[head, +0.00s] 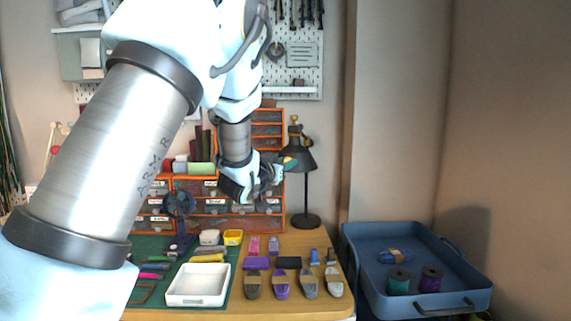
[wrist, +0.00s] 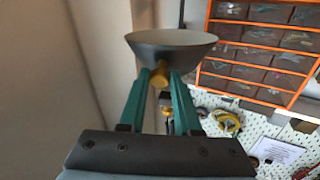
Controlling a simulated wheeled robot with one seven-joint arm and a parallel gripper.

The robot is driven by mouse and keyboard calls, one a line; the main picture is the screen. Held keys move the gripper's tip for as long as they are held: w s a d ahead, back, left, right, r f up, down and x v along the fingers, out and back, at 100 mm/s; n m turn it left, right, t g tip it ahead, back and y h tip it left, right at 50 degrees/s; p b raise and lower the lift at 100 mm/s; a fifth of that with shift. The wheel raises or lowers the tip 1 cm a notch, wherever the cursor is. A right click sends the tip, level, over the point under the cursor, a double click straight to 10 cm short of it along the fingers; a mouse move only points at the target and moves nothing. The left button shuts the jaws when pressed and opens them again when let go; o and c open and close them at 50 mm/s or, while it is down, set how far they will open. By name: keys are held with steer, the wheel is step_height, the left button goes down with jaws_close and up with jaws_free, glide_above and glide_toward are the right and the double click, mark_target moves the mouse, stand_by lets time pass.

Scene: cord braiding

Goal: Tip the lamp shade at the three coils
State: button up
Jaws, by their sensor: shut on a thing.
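The black desk lamp stands at the back right of the table, with its dark shade (head: 302,157) high on a thin post. In the wrist view the shade (wrist: 171,46) lies just beyond my green fingertips, its wide rim toward the top. My gripper (head: 288,164) is beside the shade; in the wrist view my gripper (wrist: 162,82) is shut on a small brass knob (wrist: 160,77) at the shade's narrow end. Three wound cords sit in the blue tray: a blue coil (head: 395,256), a green spool (head: 399,280) and a purple spool (head: 431,278).
The blue tray (head: 460,300) stands right of the table. A white tray (head: 198,299) and several small bundles lie on the table. An orange drawer cabinet (head: 238,224) stands behind, left of the lamp. A small fan (head: 178,203) is farther left. My arm hides the left middle.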

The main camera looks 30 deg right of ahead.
jaws_close()
stand_by(0.4)
steer(key=shift+r, duration=0.1)
stand_by(0.3)
steer(key=r+g+y+p, duration=0.1)
steer(key=p, duration=0.3)
steer(key=s+r+g+y+p, duration=0.1)
steer(key=r+p, duration=0.1)
steer(key=p, duration=0.2)
steer(key=a+r+n+g+y+p, duration=0.1)
steer(key=r+p, duration=0.1)
steer(key=p, duration=0.3)
steer(key=shift+s+a, duration=0.1)
steer(key=shift+s, duration=0.05)
steer(key=shift+f, duration=0.1)
steer(key=o, duration=0.8)
jaws_free()
steer(key=shift+f, duration=0.1)
